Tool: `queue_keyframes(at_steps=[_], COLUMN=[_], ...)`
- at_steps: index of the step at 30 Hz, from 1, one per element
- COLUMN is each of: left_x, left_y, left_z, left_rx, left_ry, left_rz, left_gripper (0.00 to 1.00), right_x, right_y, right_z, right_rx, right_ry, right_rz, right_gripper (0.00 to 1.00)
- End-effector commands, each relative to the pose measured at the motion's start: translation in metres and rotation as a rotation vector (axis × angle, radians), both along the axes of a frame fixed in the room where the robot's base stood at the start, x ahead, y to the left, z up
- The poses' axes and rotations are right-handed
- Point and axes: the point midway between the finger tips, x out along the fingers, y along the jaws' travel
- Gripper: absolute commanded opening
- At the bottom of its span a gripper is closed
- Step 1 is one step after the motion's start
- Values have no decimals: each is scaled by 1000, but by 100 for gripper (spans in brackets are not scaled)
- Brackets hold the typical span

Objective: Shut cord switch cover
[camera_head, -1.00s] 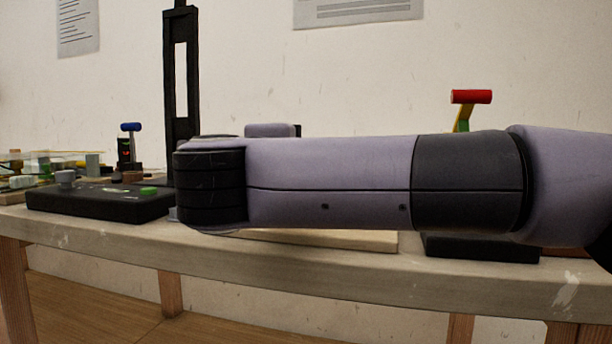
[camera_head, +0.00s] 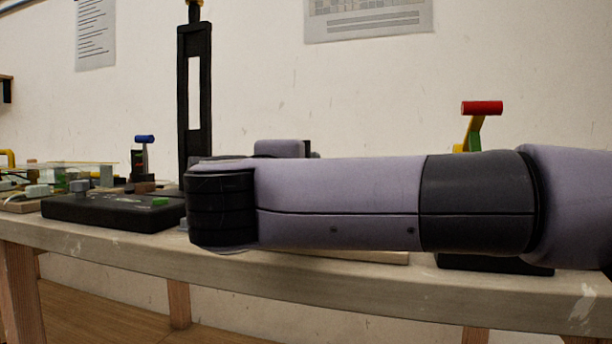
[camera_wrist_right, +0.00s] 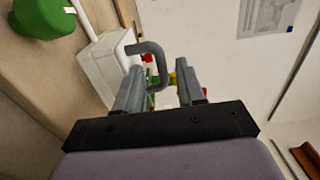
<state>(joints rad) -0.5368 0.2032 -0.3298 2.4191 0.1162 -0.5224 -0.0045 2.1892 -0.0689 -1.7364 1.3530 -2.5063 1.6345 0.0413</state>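In the right wrist view, a white box (camera_wrist_right: 103,68) with a white cord at its top lies just left of my fingers; it may be the cord switch, but I cannot tell its cover's state. A grey hook-shaped handle (camera_wrist_right: 160,62) stands between the fingers, close to the left one. My right gripper (camera_wrist_right: 158,85) is open, with a clear gap on the right of the handle. In the head view my right arm crosses the bench and hides its gripper. My left gripper is in neither view.
A black box (camera_head: 110,212) with a green button (camera_head: 159,202) sits on the bench (camera_head: 330,275). A black upright frame (camera_head: 195,100) and a red-handled lever (camera_head: 482,108) stand behind my arm. A green knob (camera_wrist_right: 42,17) shows in the wrist view.

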Motion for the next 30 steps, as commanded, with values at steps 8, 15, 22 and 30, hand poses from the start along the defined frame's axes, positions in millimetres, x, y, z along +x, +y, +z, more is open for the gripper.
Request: queue_keyframes(at_steps=[8, 15, 22, 30], left_x=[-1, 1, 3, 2], left_y=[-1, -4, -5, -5], left_z=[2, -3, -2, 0], left_rx=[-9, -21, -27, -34], left_ry=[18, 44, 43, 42], left_rz=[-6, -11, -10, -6], left_gripper=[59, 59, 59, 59], right_x=[-33, -63, -69, -69], right_y=[11, 19, 20, 20], right_z=[1, 0, -1, -1], right_rx=[-4, -2, -1, -1], right_ry=[-1, 0, 0, 0], right_rz=[5, 2, 0, 1], right_gripper=[39, 39, 39, 39])
